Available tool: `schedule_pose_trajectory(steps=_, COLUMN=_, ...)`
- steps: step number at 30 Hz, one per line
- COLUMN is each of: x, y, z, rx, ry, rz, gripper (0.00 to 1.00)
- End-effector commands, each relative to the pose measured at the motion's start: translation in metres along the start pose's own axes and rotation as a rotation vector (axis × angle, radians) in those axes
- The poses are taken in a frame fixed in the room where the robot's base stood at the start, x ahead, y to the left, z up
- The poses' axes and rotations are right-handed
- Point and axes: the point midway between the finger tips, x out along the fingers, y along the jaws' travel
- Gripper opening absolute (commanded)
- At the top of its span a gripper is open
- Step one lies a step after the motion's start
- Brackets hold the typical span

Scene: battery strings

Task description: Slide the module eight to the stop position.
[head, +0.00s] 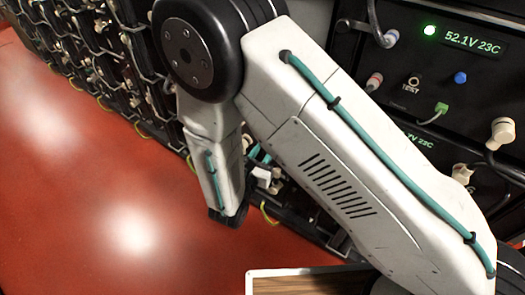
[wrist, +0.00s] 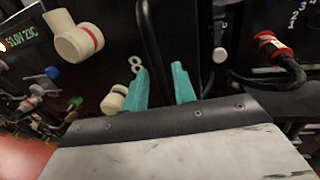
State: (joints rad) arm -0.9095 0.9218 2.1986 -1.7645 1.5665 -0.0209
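Module eight (wrist: 118,68) is the dark front panel with a white 8, ahead of my gripper in the wrist view. My gripper (wrist: 160,90) has two teal fingers standing apart in front of this panel, the left one just below the 8. A black bar or cable runs down behind and between the fingers. I see no contact with it. In the head view my arm covers most of this area. Only small teal bits of my gripper (head: 258,155) show low by the rack, and I cannot make out module eight there.
A cream connector with a red ring (wrist: 78,38) sticks out left of the fingers, and a smaller cream knob (wrist: 114,99) lies below it. A red-ringed plug with a black cable (wrist: 272,46) is at right. The red floor (head: 110,200) is clear at left.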

Motion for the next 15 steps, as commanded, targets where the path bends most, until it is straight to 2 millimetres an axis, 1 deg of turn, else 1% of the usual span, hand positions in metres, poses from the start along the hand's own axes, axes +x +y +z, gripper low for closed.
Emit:
schedule_pose_trajectory(steps=4, x=-0.017, y=0.002, z=0.0, rx=-0.001, ry=0.0, rz=0.005, gripper=0.27)
schedule_pose_trajectory(steps=12, x=-0.064, y=0.003, z=0.0, rx=-0.001, ry=0.0, rz=0.009, gripper=0.27)
schedule_pose_trajectory(steps=15, x=-0.074, y=0.002, z=0.0, rx=-0.001, ry=0.0, rz=0.008, gripper=0.27)
